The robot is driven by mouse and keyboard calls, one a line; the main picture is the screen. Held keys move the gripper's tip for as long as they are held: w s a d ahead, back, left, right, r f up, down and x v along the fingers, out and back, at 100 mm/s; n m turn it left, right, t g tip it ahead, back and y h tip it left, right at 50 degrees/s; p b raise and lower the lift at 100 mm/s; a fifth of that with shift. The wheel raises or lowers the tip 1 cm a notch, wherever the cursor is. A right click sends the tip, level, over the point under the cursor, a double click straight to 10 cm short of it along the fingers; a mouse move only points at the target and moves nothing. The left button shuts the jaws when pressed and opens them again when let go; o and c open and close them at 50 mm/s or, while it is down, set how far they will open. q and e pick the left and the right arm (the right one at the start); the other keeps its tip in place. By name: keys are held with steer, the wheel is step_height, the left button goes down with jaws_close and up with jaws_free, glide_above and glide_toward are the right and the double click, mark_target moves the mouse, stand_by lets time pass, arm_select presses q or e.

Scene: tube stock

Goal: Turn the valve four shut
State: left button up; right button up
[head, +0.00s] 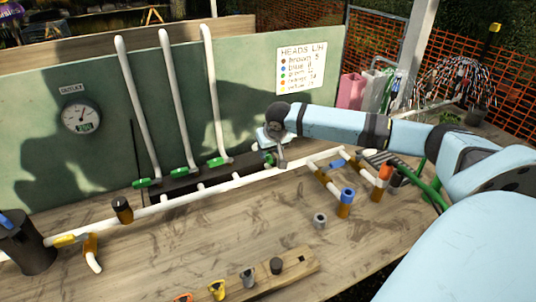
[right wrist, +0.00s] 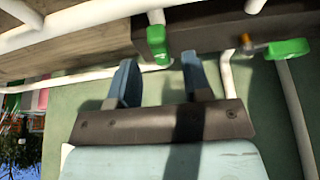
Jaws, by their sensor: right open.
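Green valve handles sit along the foot of the green board: a left one (head: 147,183), a second (head: 180,172), a third (head: 218,161) and a fourth (head: 268,159), partly hidden by my right gripper (head: 269,145). In the right wrist view, that gripper (right wrist: 160,80) is open and empty. A green handle (right wrist: 157,45), apparently the fourth, lies just beyond and between its fingertips, in line with its white pipe. I see no clear contact. A neighbouring green handle (right wrist: 287,49) lies crosswise to its pipe. My left gripper is not in view.
White upright pipes (head: 173,105) rise before the board, beside a gauge (head: 81,117) and a sign (head: 301,69). A long white pipe (head: 240,183) crosses the bench. A wooden rack (head: 262,277) with several heads lies in front. The middle bench is mostly clear.

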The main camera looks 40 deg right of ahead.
steer(key=shift+x, duration=1.4)
steer(key=shift+c, duration=0.4)
jaws_close()
steer(key=shift+w+a, duration=0.15)
